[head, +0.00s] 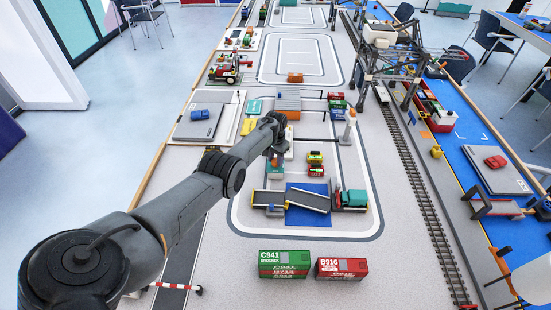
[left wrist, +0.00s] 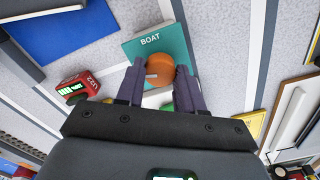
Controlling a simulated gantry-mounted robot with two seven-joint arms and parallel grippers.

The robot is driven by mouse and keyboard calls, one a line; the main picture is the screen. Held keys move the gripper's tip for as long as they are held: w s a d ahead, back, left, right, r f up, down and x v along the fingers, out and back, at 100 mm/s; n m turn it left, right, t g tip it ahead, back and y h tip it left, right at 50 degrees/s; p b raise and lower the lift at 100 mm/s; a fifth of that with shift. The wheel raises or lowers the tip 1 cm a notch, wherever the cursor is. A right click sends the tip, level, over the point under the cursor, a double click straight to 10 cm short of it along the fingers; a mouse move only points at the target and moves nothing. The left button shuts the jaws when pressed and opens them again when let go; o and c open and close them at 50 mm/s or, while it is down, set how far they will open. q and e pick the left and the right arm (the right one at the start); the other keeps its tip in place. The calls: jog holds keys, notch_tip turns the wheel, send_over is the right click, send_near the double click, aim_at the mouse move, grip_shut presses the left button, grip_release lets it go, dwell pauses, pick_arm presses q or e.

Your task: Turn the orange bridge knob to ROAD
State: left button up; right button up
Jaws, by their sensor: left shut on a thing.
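The orange bridge knob (left wrist: 160,68) sits on a teal panel (left wrist: 148,45) in the left wrist view. The word BOAT is printed on the panel beyond the knob. A small pale mark shows on the knob's left part. My left gripper (left wrist: 158,84) has its two dark fingers on either side of the knob and is shut on it. The lower part of the panel and any other label are hidden by the gripper. In the head view my left arm reaches over the layout, with the gripper (head: 277,152) at the small teal panel. My right gripper is not in view.
A red block with a green display (left wrist: 78,88) lies left of the panel. In the head view, a grey bridge ramp (head: 307,200) stands over a blue patch nearby. Green (head: 284,264) and red (head: 341,268) containers stand at the front. A gantry crane (head: 390,65) straddles the rails at right.

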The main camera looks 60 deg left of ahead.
aim_at(276, 161)
pick_arm(q)
jog(key=shift+n, duration=1.5)
jog(key=o, duration=1)
jog(key=shift+o, duration=0.2)
jog(key=shift+r+p, duration=0.4)
jog(key=shift+r, duration=0.05)
notch_tip(276, 161, up, 10)
jog(key=p, duration=0.5)
